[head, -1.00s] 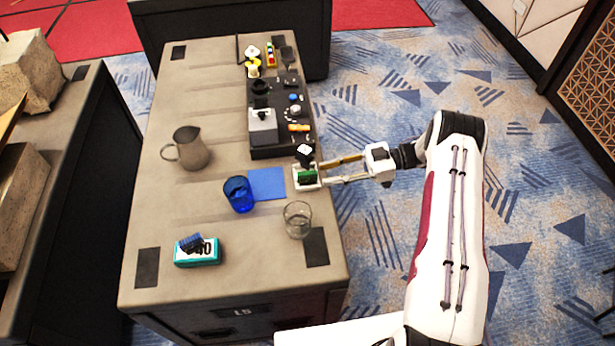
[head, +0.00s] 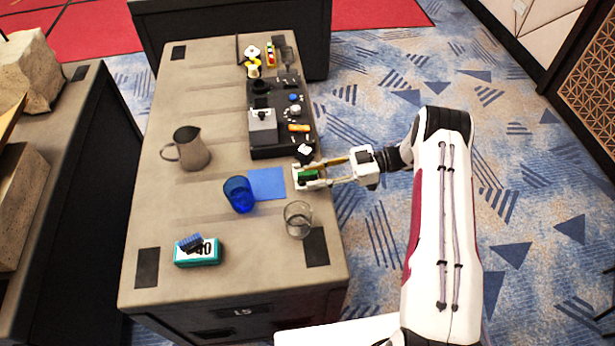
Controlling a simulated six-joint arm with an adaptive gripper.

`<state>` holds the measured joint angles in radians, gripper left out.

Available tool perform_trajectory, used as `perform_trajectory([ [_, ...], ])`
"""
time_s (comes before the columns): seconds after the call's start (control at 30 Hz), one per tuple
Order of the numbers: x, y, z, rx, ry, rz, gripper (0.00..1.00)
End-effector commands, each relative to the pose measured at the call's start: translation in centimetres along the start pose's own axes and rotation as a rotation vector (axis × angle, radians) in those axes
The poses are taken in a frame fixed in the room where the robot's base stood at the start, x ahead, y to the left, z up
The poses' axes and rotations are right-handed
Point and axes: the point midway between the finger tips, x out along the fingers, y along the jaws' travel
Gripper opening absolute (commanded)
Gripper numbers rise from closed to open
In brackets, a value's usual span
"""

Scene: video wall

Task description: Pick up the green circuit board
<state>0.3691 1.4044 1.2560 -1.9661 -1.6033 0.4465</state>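The green circuit board (head: 308,175) sits in a small white holder (head: 297,186) near the right edge of the table. My gripper (head: 314,172) reaches in from the right, with its two fingers on either side of the board and holder area. The fingers look apart. I cannot tell whether they touch the board, as it is small and partly covered by them.
A dark tray (head: 258,154) with several small parts lies just behind the board. A white-topped dark cube (head: 304,152) stands close by. A clear glass (head: 298,219), a blue cup (head: 239,193), a blue sheet (head: 267,183) and a metal pitcher (head: 188,149) are nearby.

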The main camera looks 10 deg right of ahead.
Motion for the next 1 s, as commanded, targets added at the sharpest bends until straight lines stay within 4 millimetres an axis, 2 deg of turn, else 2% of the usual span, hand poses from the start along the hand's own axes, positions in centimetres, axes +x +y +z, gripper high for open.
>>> perform_trajectory([
  [0.03,0.0,0.0,0.0,0.0,0.0,0.0,0.18],
  [0.1,0.0,0.0,0.0,0.0,0.0,0.0,0.0],
  [0.67,-0.1,0.0,-0.5,-0.001,0.0,0.0,0.0],
  [1.0,-0.5,0.1,-3.4,-0.002,0.0,0.0,0.0],
])
